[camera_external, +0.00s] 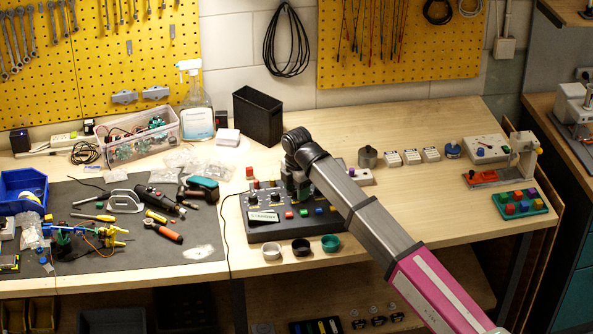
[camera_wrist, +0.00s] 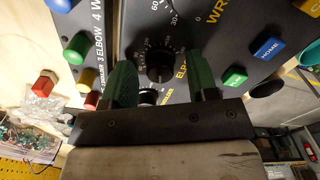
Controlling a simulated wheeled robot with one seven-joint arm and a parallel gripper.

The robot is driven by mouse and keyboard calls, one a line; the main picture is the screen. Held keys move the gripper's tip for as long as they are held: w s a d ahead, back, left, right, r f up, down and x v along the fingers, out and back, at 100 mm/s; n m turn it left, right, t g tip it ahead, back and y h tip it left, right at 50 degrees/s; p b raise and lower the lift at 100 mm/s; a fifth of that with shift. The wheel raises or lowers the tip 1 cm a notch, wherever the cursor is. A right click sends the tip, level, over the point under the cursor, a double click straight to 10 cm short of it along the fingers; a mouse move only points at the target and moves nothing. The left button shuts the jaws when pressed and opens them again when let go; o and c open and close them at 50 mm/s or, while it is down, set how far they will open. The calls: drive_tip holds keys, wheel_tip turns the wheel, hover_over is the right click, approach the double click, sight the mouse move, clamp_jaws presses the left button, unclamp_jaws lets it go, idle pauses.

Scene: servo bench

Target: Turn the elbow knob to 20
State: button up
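The elbow knob (camera_wrist: 160,64) is a black round knob on a numbered dial, with a partly hidden "ELB" label beside it in the wrist view. Its exact reading is too small to tell. My gripper (camera_wrist: 161,72) is open, with one green finger on each side of the knob and visible gaps between. The dark control panel (camera_external: 262,232) lies on the bench in the external view. My gripper (camera_external: 298,188) is low over it there, and my arm hides the knob.
A blue HOME button (camera_wrist: 268,48) and a green button (camera_wrist: 235,77) sit right of the knob. Coloured buttons, including a yellow one (camera_wrist: 87,79), line the left. Three small round cups, one green (camera_external: 330,243), stand before the panel. A black bin (camera_external: 258,117) stands behind.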

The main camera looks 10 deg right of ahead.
drive_tip(key=shift+r, duration=0.15)
wheel_tip(320, 180, up, 11)
drive_tip(key=shift+f, duration=0.2)
idle(0.3)
